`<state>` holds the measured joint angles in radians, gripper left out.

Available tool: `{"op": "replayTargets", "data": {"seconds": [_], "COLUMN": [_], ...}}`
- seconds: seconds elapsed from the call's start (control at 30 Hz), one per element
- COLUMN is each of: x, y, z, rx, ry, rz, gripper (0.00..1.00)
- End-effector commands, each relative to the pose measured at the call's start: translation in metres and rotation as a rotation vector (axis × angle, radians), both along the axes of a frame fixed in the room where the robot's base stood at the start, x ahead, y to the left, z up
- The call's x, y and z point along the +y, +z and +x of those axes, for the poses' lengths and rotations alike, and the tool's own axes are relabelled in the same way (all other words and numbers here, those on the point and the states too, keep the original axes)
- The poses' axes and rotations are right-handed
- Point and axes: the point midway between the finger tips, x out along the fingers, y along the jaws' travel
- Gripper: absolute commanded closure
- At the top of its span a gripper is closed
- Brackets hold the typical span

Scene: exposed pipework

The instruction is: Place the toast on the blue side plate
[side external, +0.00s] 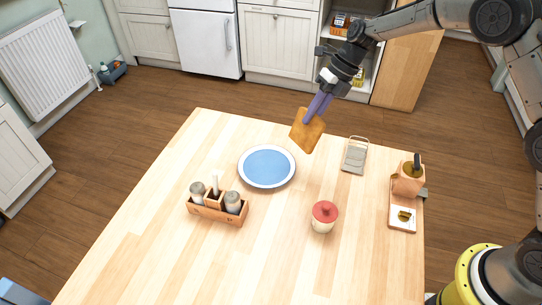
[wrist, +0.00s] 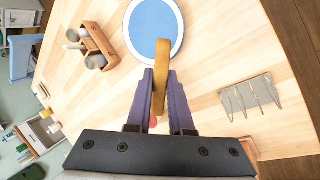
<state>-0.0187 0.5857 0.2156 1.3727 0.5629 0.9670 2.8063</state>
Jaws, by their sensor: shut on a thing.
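The toast (side external: 307,131) is a brown slice held in my gripper (side external: 319,108) above the table, to the right of the plate in the side external view. In the wrist view my gripper (wrist: 160,80) is shut on the toast (wrist: 160,77), seen edge-on between the two purple fingers. The blue side plate (side external: 267,166) has a white rim and lies empty on the table. It also shows in the wrist view (wrist: 152,27), just beyond the fingertips. The toast is raised and apart from the plate.
A wooden condiment caddy (side external: 218,207) with shakers stands left of the plate. A red-lidded jar (side external: 324,216) stands in front. A metal toast rack (side external: 355,155) is at the right, near a wooden holder (side external: 408,180) and small board (side external: 402,218). The table's left front is clear.

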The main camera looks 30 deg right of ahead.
Motion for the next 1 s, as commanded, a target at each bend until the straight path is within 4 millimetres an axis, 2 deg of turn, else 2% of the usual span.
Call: {"op": "replayTargets", "data": {"seconds": [0.03,0.2,0.4,0.6,0.87,1.0], "x": [0.011,0.039,0.059,0.068,0.072,0.073], "y": [-0.001,0.000,-0.001,-0.003,-0.005,-0.014], "z": [0.005,0.021,0.035,0.044,0.048,0.048], "rx": [0.010,0.008,-0.021,-0.050,-0.068,-0.067], "ry": [-0.082,-0.319,-0.513,-0.627,-0.676,-0.679], "rz": [0.050,0.197,0.319,0.390,0.423,0.424], "gripper": [0.98,0.98,0.98,0.98,0.98,0.98]}}
